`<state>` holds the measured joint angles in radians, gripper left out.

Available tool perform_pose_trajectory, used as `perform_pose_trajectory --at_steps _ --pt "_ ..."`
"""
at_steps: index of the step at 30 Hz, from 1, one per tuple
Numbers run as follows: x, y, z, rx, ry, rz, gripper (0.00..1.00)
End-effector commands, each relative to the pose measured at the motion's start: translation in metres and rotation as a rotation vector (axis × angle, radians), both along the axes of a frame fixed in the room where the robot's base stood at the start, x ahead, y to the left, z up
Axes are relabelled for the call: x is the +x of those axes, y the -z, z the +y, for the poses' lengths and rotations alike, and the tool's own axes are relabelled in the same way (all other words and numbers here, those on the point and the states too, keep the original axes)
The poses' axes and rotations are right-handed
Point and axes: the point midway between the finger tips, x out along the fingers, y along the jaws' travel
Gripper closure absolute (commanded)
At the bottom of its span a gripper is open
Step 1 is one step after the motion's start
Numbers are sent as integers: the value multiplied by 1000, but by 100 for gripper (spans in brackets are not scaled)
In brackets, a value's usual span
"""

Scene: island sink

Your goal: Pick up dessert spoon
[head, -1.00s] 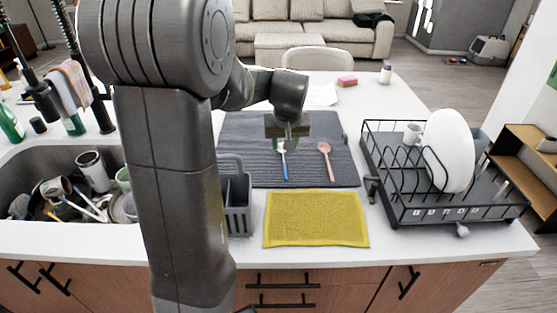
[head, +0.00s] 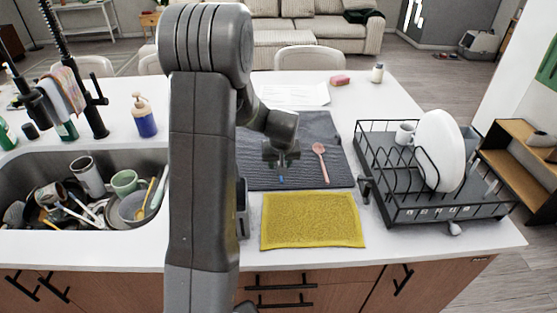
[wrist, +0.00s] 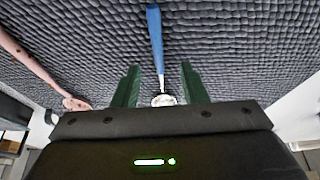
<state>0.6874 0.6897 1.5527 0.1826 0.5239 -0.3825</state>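A spoon with a blue handle (head: 281,180) lies on the dark grey mat (head: 340,172); my gripper hides most of it in the head view. In the wrist view the blue handle (wrist: 155,35) points away from me and the metal bowl lies near the gripper's base. My gripper (wrist: 160,66) is open, its two green fingers on either side of the spoon, with a gap on each side. In the head view my gripper (head: 281,158) is low over the mat. Whether the fingers touch the mat is unclear.
A pink spoon (head: 320,160) lies on the mat to the right; it also shows in the wrist view (wrist: 28,62). A yellow cloth (head: 312,222) lies in front. A black dish rack (head: 400,208) with a white plate stands right. A sink (head: 20,238) full of dishes is left.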

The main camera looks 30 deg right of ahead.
Motion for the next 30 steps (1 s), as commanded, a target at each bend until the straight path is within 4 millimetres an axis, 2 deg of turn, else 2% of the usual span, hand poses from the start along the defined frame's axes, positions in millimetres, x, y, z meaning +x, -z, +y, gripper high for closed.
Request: perform_pose_trajectory --at_steps 9,11,15,16,25,30 --pt "2 4 -1 0 0 0 61" --pt "2 5 -1 0 0 0 71" --pt "1 4 -1 0 0 0 98" --pt "1 4 -1 0 1 0 100" --pt "2 3 -1 0 1 -1 100" --pt "2 -15 -1 -3 1 -5 100"
